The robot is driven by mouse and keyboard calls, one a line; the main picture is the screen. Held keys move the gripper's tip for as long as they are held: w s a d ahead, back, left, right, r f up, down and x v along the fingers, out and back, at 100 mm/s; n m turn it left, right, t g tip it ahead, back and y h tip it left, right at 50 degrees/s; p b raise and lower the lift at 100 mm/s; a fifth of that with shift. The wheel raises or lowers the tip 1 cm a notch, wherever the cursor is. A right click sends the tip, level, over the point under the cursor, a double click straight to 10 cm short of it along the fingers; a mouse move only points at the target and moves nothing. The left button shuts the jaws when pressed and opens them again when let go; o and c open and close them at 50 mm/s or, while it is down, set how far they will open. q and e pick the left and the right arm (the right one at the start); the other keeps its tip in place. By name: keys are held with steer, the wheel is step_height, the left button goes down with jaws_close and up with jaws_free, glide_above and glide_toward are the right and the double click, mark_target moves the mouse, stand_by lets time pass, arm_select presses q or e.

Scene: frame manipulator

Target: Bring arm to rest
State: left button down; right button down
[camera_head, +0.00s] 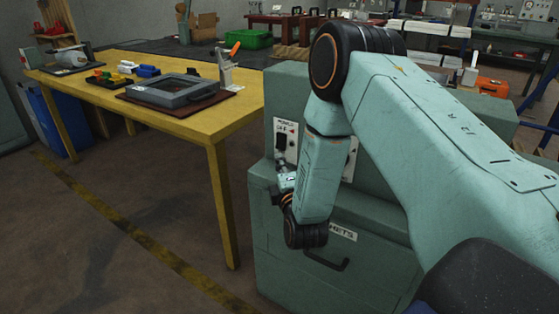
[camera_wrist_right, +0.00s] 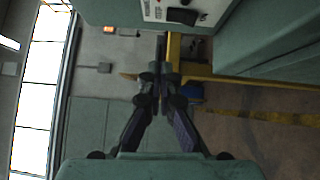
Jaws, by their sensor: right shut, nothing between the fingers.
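My right arm reaches in from the right in the head view, raised at the elbow with its forearm hanging down in front of a green cabinet (camera_head: 330,268). My right gripper (camera_head: 284,178) is small and partly hidden behind the wrist, close to the cabinet's switch panel (camera_head: 281,139); contact cannot be told. In the right wrist view the gripper (camera_wrist_right: 161,75) has its fingers together with nothing between them. The switch panel also shows at the top of that view (camera_wrist_right: 182,12). My left gripper is not in view.
A yellow table (camera_head: 185,122) stands left of the cabinet, bearing a grey frame (camera_head: 172,90), small coloured bins (camera_head: 107,78) and an orange-handled tool (camera_head: 228,66). A drawer handle (camera_head: 326,261) sticks out of the cabinet front. The floor (camera_head: 110,220) before the table is clear.

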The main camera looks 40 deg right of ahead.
steer(key=shift+r, duration=0.1)
stand_by(0.3)
steer(key=s+a+f+m+g+y, duration=0.3)
steer(key=s+a+f+m+g, duration=0.3)
steer(key=f, duration=0.3)
steer(key=s+a+f+m+g+y, duration=0.3)
steer(key=s+f+m, duration=0.3)
steer(key=s+f, duration=0.3)
steer(key=s+a+f+m+g, duration=0.1)
steer(key=s+a+f+g, duration=0.2)
steer(key=s, duration=0.9)
steer(key=s+a+f+m+g+y, duration=0.1)
steer(key=s+a+f+g, duration=0.2)
steer(key=s, duration=0.9)
steer(key=shift+s+a+m+g, duration=0.15)
steer(key=shift+m+g, duration=0.15)
steer(key=shift+g, duration=0.8)
steer(key=shift+f, duration=0.1)
